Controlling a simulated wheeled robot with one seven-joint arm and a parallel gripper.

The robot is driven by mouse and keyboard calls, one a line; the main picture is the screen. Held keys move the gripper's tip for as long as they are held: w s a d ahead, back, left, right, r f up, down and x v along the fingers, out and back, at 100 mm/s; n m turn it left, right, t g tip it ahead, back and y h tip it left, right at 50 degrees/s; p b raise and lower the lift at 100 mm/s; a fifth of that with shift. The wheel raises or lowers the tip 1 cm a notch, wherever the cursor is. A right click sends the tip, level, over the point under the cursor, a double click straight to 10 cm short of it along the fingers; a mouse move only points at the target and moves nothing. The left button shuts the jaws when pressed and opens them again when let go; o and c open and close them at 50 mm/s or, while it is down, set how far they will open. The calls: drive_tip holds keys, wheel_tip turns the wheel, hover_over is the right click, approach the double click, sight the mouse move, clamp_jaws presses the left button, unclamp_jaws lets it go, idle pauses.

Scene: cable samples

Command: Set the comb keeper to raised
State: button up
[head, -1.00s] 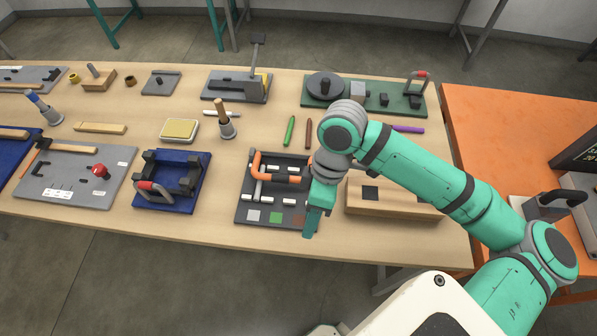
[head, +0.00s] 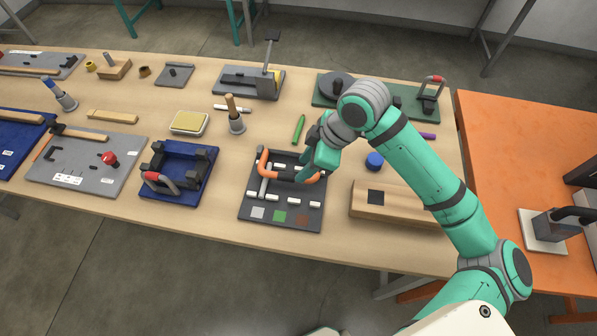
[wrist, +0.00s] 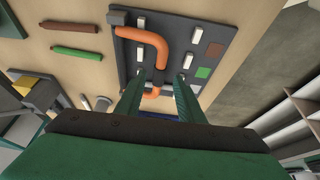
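The dark cable board (head: 248,205) lies at the front of the wooden table, with an orange cable (head: 263,160) bent across it between small white blocks. A pale grey bar (head: 263,188) crosses the cable on the board's left side; I cannot tell for sure if it is the comb keeper or how it is set. My gripper (head: 301,180) is over the middle of the board, pointing down. In the wrist view my gripper (wrist: 157,88) is open, its fingers apart on either side of the cable line and holding nothing visible.
A wooden block (head: 400,203) and a blue cylinder (head: 374,160) stand right of the board. A blue fixture with a red handle (head: 160,182) is to the left. The front table edge is close.

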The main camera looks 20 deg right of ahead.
drive_tip(key=shift+x, duration=2.75)
drive_tip(key=shift+c, duration=0.4)
clamp_jaws()
